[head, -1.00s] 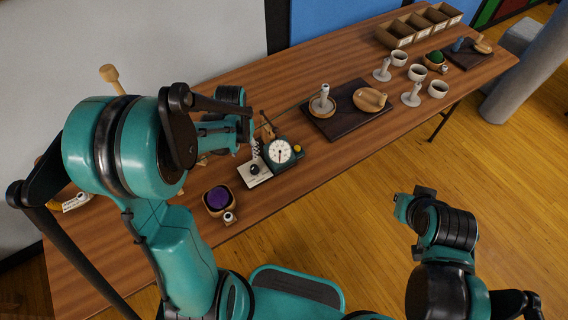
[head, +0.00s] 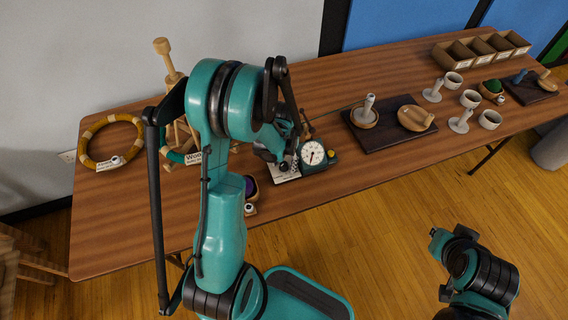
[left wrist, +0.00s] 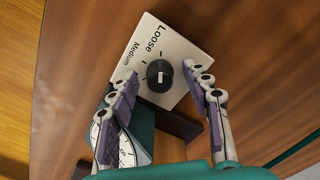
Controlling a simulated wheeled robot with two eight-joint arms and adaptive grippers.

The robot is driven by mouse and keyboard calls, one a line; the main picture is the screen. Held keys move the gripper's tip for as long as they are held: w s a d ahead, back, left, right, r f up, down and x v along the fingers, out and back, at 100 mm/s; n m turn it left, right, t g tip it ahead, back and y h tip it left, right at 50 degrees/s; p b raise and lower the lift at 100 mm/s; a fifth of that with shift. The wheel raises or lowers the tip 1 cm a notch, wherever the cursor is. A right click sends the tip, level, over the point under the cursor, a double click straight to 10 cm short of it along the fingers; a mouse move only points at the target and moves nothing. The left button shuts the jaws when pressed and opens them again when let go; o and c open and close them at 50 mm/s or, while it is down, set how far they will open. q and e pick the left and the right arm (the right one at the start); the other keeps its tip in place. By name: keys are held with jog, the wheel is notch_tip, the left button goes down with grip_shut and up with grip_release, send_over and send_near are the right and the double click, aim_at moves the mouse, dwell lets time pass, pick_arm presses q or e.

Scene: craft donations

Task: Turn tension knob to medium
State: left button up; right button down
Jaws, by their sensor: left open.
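The tension knob (left wrist: 159,76) is black and round with a white pointer line, on a white panel (left wrist: 178,48) printed "Loose" and "Medium". In the left wrist view the line runs roughly up and down; I cannot tell exactly which mark it meets. My left gripper (left wrist: 160,79) is open, its two purple-padded fingers on either side of the knob, with gaps visible. In the head view the left gripper (head: 277,152) is over the panel (head: 286,173) and hides the knob. My right gripper (head: 437,240) is beyond the table's front edge; its jaws are unclear.
A teal device with a round white dial (head: 312,152) stands beside the panel. A bowl with a purple ball (head: 250,186) is partly behind my left arm. A wooden ring (head: 105,143) lies at the left. A dark board (head: 388,124) with wooden items lies right of the dial.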

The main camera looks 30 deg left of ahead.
pick_arm(q)
grip_shut()
jog(key=shift+n, duration=0.3)
jog(key=n+b, duration=0.1)
jog(key=n, duration=0.3)
jog(key=shift+n+b, duration=0.3)
jog(key=shift+b, duration=0.1)
jog(key=n+b, duration=0.1)
jog(key=n, duration=0.5)
jog(key=shift+n, duration=0.4)
